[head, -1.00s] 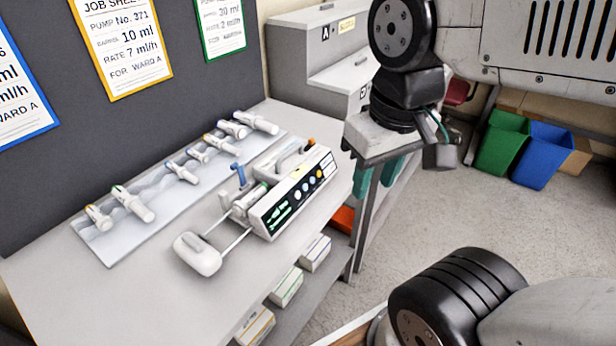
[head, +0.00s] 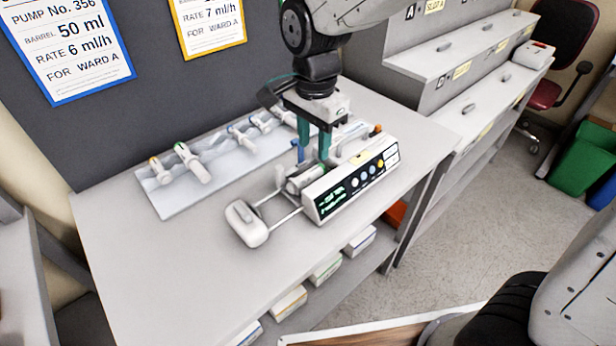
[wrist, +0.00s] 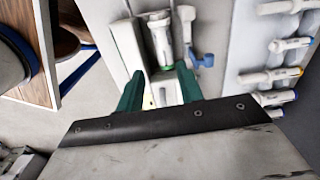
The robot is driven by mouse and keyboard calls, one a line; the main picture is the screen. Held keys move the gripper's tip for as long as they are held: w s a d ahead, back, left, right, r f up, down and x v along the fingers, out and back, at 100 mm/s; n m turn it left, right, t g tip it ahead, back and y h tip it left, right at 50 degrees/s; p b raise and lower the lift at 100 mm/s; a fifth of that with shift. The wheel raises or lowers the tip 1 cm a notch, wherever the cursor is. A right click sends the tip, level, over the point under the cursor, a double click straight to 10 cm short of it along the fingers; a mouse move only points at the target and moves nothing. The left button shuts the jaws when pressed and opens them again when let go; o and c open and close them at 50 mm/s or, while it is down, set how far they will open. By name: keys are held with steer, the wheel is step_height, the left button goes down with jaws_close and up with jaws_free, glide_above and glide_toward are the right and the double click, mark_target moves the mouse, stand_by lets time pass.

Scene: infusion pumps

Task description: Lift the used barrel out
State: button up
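The infusion pump (head: 337,196) lies on the bench with its plunger carriage (head: 246,223) drawn out on two rods. The used barrel (head: 298,182), whitish, lies in its cradle behind the front panel; it also shows in the wrist view (wrist: 161,42), with a green band. The blue clamp lever (head: 300,150) stands up beside it, and in the wrist view (wrist: 203,59) it is swung to the right of the barrel. My gripper (head: 315,152) is above the pump, pointing down. In the wrist view its green fingers (wrist: 158,72) are apart, with nothing held between them.
A pale tray (head: 170,208) with several syringe barrels lies behind the pump, along the dark board with job sheets (head: 68,45). A stepped grey rack (head: 450,75) stands to the right. The bench front (head: 180,285) is clear.

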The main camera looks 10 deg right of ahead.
mark_target(307, 174)
steer(key=f, duration=0.5)
steer(key=a+f, duration=0.1)
steer(key=f, duration=0.2)
steer(key=shift+w+a+f, duration=0.1)
steer(key=shift+f, duration=0.1)
steer(key=c, duration=0.5)
